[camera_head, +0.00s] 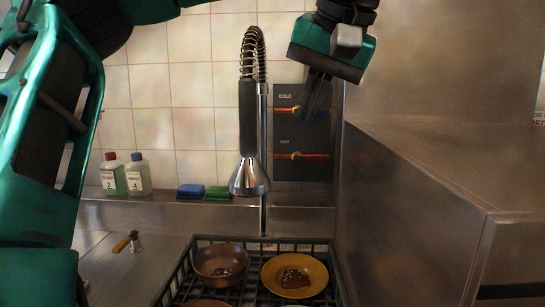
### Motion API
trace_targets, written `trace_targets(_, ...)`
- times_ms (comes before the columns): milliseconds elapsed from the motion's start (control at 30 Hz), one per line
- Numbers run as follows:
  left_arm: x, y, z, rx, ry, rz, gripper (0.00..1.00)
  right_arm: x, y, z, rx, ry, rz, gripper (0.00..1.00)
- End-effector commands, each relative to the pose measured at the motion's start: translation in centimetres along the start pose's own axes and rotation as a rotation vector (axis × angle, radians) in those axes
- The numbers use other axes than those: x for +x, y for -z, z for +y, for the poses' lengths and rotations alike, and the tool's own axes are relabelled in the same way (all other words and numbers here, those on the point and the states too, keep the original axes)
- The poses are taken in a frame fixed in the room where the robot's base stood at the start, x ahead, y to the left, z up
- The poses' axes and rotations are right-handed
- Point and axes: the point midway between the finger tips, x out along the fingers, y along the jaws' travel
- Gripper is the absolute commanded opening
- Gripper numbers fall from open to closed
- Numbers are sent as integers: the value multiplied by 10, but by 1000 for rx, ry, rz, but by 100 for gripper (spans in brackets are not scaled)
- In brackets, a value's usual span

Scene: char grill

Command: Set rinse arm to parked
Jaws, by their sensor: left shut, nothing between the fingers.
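The rinse arm (248,125) stands in the middle, with a coiled spring neck at the top, a dark grip and a chrome spray head (249,178) pointing down. It hangs over the back edge of the dish rack, beside a slim upright chrome pipe (263,150). My left gripper (313,108) is shut and empty, to the right of the rinse arm and apart from it in the picture. Its fingers point down and partly cover the COLD lever (285,109); whether they touch it I cannot tell. My right gripper is not in view.
A dark panel (301,175) behind carries the HOT lever (302,156). Below, a black rack (335,262) holds a brown bowl (208,260) and a yellow plate (308,272). Two bottles (138,176) and sponges (190,190) line the ledge. A steel housing (410,210) blocks the right.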

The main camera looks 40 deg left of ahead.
Motion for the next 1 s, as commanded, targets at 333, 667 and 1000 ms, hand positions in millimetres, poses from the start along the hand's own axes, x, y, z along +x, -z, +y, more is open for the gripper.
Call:
trace_targets(333, 26, 0, -1, -1, 3, 0, 0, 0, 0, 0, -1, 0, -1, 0)
trace_targets(667, 94, -1, 0, 2, 0, -5, 0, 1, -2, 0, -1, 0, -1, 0)
trace_targets(1000, 124, -5, -26, 0, -1, 0, 0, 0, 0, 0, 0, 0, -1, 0)
